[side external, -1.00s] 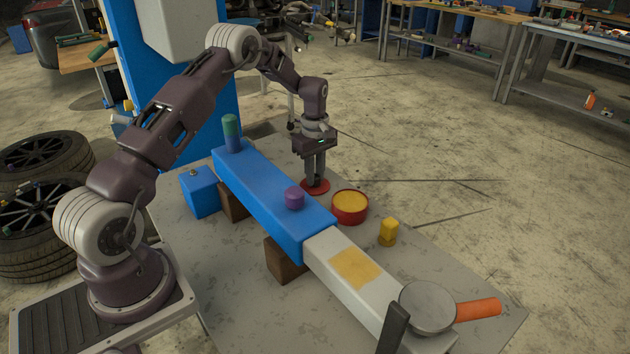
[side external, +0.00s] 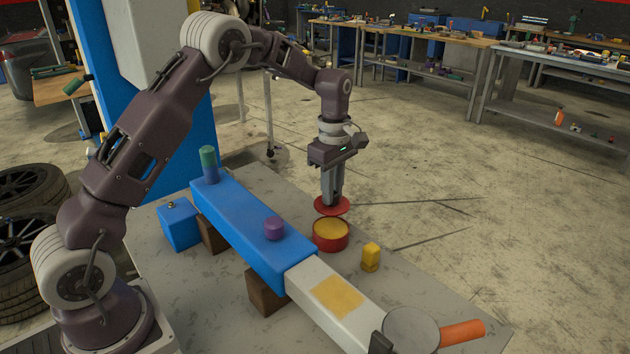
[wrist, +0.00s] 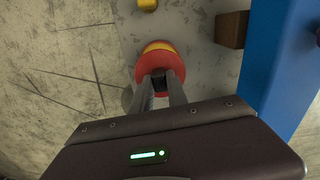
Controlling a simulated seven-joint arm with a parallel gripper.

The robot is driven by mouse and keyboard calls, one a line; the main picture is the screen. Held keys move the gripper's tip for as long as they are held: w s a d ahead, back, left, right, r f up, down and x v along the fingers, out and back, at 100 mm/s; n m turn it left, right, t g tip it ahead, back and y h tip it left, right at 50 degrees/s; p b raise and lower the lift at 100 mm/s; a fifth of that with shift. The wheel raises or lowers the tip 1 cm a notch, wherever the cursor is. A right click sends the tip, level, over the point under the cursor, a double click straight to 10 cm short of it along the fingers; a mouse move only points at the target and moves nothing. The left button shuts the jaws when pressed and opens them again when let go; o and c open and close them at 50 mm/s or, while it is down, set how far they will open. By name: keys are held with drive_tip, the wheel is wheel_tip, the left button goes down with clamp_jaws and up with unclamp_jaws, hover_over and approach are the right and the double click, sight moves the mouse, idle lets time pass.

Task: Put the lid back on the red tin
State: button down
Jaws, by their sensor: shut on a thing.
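My gripper (side external: 332,200) is shut on the red lid (side external: 321,207), a thin round disc, and holds it roughly level above the table. The red tin (side external: 331,238) stands on the grey table just below and in front of the lid, with a yellow top surface inside its rim. In the wrist view the lid (wrist: 174,65) sits at my fingertips (wrist: 160,82) and covers part of the tin, whose yellow inside (wrist: 158,46) shows past the lid's far edge. The lid is apart from the tin in the side view.
A blue and white beam (side external: 250,220) lies left of the tin on brown blocks, with a purple knob (side external: 274,228) on top. A small yellow piece (side external: 371,256) stands right of the tin. A round grey disc with an orange handle (side external: 462,333) is at the front.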

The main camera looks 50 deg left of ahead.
drive_tip(key=shift+f, duration=3.15)
drive_tip(key=shift+f, duration=0.15)
drive_tip(key=c, duration=0.7)
unclamp_jaws()
drive_tip(key=shift+c, duration=0.2)
drive_tip(key=shift+r, duration=3.55)
